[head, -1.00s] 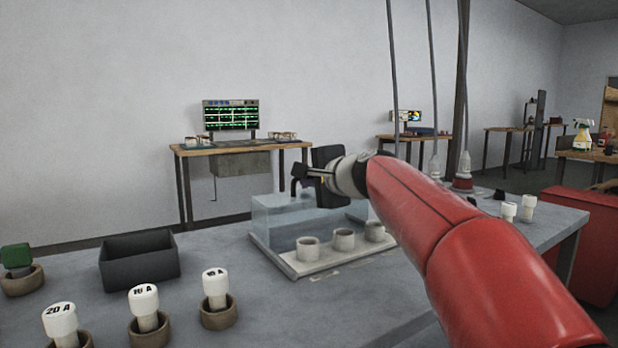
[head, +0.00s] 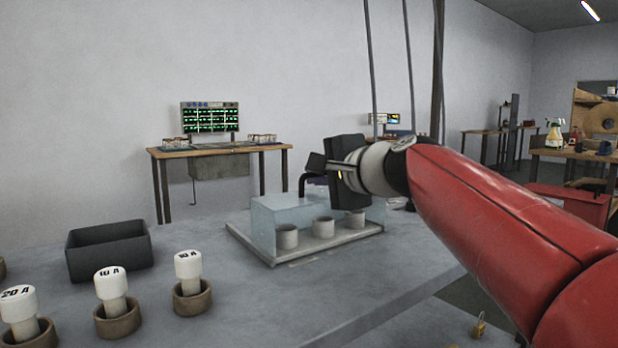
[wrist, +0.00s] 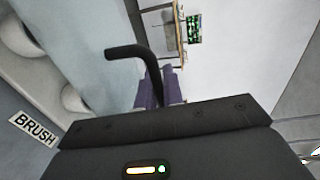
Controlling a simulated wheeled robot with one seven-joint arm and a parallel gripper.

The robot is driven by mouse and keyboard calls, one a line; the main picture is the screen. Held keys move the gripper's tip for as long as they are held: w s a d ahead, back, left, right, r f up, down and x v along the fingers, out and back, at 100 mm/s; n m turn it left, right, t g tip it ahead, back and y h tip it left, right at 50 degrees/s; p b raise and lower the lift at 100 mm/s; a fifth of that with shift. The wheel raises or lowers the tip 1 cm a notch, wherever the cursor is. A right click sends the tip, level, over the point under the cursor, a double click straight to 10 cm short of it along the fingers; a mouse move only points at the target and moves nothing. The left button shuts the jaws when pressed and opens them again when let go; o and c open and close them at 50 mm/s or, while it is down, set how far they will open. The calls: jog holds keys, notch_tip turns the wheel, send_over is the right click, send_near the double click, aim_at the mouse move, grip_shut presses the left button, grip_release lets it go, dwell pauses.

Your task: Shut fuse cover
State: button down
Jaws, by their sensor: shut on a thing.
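The fuse cover (head: 263,222) is a clear, pale blue box on a white base plate (head: 335,243). It reaches close to the plate's front edge and seems to stand over the row of three round white sockets (head: 287,237). My gripper (head: 312,180) is at the top of the cover, shut on its dark bent handle. In the wrist view the handle (wrist: 137,52) rises from between purple fingertips (wrist: 160,88). The cover's pale wall (wrist: 85,35) shows left of it. My gripper and wrist hide the cover's far right part.
White fuses (head: 110,284) stand in brown round holders at the front left. An open dark bin (head: 108,252) is behind them. Bare grey table lies in front of the plate. A padlock-like yellow item (head: 479,325) is low at the right.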

jog(key=shift+f, duration=0.15)
jog(key=c, duration=1.8)
grip_release()
jog(key=shift+d, duration=0.1)
jog(key=shift+s, duration=0.1)
jog(key=v, duration=0.7)
jog(key=shift+s+d, duration=0.25)
jog(key=shift+s, duration=0.05)
